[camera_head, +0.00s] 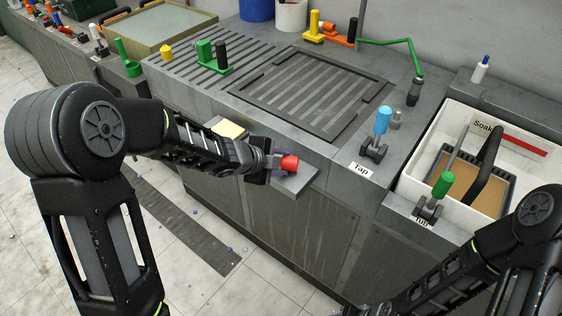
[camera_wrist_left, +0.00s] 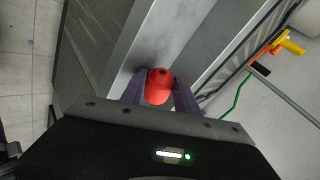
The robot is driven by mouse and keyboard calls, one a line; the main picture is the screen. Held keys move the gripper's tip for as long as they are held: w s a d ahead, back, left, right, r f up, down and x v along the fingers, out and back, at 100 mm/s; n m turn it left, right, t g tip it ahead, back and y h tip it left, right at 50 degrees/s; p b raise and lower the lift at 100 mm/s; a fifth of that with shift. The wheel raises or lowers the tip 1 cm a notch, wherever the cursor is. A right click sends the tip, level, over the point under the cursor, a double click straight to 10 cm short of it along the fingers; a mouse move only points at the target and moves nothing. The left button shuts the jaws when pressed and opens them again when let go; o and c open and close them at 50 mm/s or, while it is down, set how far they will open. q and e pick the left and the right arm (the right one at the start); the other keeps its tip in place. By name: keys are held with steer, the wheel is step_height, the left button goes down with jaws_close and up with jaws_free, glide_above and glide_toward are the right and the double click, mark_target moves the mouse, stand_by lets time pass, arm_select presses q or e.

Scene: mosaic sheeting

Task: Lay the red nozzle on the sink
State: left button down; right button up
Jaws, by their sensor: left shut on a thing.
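The red nozzle (camera_head: 289,163) is held between the fingers of my left gripper (camera_head: 278,163). In the left wrist view the nozzle (camera_wrist_left: 159,86) sits between the two dark fingers of the left gripper (camera_wrist_left: 160,92). In the head view it is at a small grey ledge (camera_head: 300,180) on the front of the counter; I cannot tell whether it touches the ledge. The sink (camera_head: 335,133), with a slatted grate, lies behind the gripper in the counter top. My right arm shows at the lower right, but its gripper is out of view.
A blue-handled tap lever (camera_head: 382,125) stands right of the sink. A white soak tub (camera_head: 415,165) with a green-handled lever (camera_head: 440,186) is at the right. A green fitting (camera_head: 206,54) and a yellow and orange fitting (camera_head: 316,30) stand behind. The slatted sink area is mostly clear.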

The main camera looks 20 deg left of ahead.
arm_select(q)
steer(key=c, duration=1)
jaws_free()
steer(key=shift+c, duration=0.2)
steer(key=shift+o, duration=1)
steer(key=shift+f, duration=0.15)
steer(key=shift+s+f, duration=0.1)
steer(key=shift+s, duration=0.05)
